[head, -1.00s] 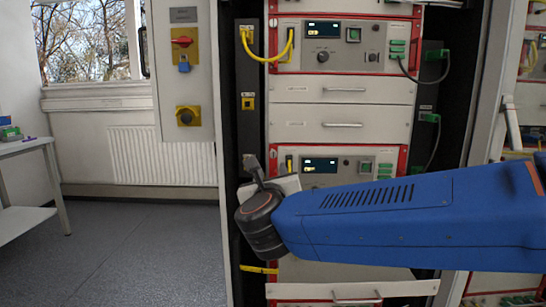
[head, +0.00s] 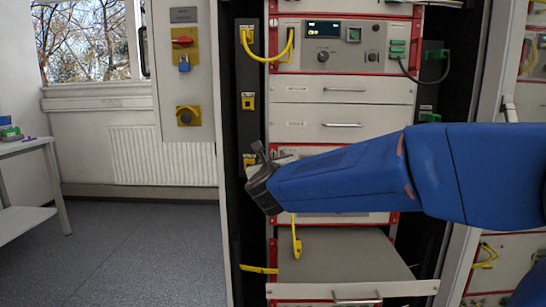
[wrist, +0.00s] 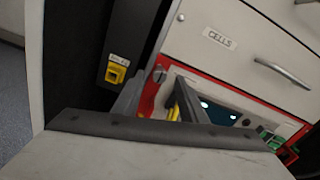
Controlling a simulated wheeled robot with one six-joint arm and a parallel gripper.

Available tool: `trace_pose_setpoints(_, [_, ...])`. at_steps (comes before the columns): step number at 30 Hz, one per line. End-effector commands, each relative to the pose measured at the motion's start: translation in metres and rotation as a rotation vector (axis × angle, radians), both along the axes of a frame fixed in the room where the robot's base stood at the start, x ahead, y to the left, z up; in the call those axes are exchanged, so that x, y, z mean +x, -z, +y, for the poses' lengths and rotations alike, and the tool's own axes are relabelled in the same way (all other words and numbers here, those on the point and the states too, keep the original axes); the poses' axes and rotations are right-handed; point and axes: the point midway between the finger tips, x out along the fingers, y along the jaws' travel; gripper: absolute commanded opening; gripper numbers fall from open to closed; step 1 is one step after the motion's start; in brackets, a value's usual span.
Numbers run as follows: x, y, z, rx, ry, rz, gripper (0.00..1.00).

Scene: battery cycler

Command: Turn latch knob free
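A small round latch knob (wrist: 159,74) sits at the upper corner of a red-edged instrument panel (wrist: 222,95) in the wrist view. My gripper (wrist: 157,88) has one finger on each side of the knob's line of sight, with a clear gap between them. It appears open; I cannot tell whether either finger touches the knob. In the head view my gripper (head: 267,156) is at the left edge of the rack, and my arm hides most of that instrument. A yellow cable (wrist: 173,113) shows between the fingers, beside the right one.
A yellow socket (wrist: 116,71) is on the dark strip left of the panel. A drawer labelled CELLS (wrist: 235,45) is above it. In the head view a grey shelf (head: 345,262) lies below my arm, and a yellow cable (head: 296,240) hangs over it.

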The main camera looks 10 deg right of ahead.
Motion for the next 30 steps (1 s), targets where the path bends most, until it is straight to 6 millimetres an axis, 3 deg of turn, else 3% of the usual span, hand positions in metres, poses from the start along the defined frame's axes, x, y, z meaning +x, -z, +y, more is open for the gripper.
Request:
trace_pose_setpoints(7, [0.026, 0.000, -0.007, 0.000, 0.000, 0.000, 0.38])
trace_pose_setpoints(18, [0.030, 0.000, -0.008, 0.001, 0.000, 0.000, 0.38])
trace_pose_setpoints(19, [0.030, 0.000, -0.008, 0.001, 0.000, 0.000, 0.36])
trace_pose_setpoints(24, [0.030, 0.000, -0.008, 0.000, 0.000, 0.000, 0.00])
trace_pose_setpoints(30, [0.030, 0.000, -0.008, -0.006, 0.000, 0.002, 0.00])
